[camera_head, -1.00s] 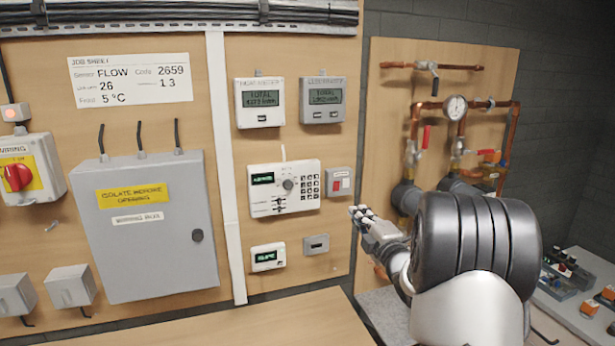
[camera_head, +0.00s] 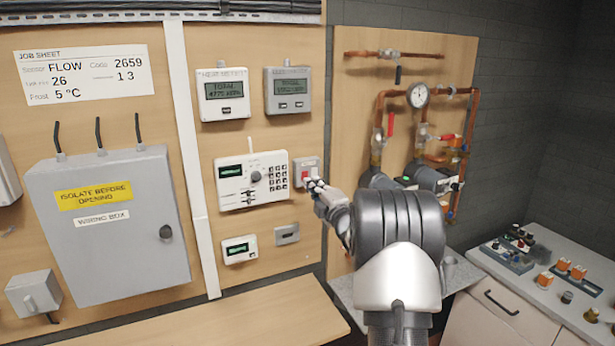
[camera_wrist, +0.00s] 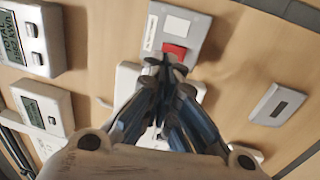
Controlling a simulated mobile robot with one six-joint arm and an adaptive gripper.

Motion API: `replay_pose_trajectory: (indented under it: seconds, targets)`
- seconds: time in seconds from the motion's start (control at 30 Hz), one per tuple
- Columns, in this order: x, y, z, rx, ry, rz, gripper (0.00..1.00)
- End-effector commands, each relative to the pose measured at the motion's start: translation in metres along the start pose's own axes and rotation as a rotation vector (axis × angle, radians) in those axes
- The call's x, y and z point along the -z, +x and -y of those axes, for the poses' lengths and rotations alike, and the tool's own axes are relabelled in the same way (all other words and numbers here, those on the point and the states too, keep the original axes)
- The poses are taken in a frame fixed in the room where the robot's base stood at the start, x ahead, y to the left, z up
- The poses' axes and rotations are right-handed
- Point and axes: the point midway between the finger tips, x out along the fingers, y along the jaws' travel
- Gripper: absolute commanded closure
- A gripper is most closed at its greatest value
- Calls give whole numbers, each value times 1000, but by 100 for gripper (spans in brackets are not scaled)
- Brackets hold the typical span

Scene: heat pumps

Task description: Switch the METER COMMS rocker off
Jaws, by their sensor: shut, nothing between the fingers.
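The rocker is a small grey switch plate (camera_head: 305,164) on the wooden board, just right of the white keypad controller. In the wrist view the plate (camera_wrist: 190,22) carries a red rocker (camera_wrist: 174,52) and a white label too small to read surely. My gripper (camera_head: 313,184) is shut and empty, with its fingertips at the lower part of the plate. In the wrist view the fingertips (camera_wrist: 165,66) overlap the lower edge of the red rocker. I cannot tell whether they touch it. The rocker's lower part is hidden behind them.
The white keypad controller (camera_head: 240,182) is left of the plate. Two meters (camera_head: 224,95) hang above it. A small grey box (camera_head: 287,234) and a small display (camera_head: 240,249) sit below. Copper pipes with a gauge (camera_head: 418,95) stand to the right. A wooden ledge (camera_head: 250,325) lies below.

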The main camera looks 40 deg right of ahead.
Motion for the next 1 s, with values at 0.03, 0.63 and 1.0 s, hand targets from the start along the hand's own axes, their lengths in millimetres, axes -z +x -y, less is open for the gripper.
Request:
replay_pose_trajectory:
  seconds: [0.03, 0.63, 1.0]
  targets:
    - [0, 11, 0, -1, -1, -1, 100]
    - [0, 48, 0, 1, 0, 2, 100]
    - [0, 56, -3, 80, 1, -2, 100]
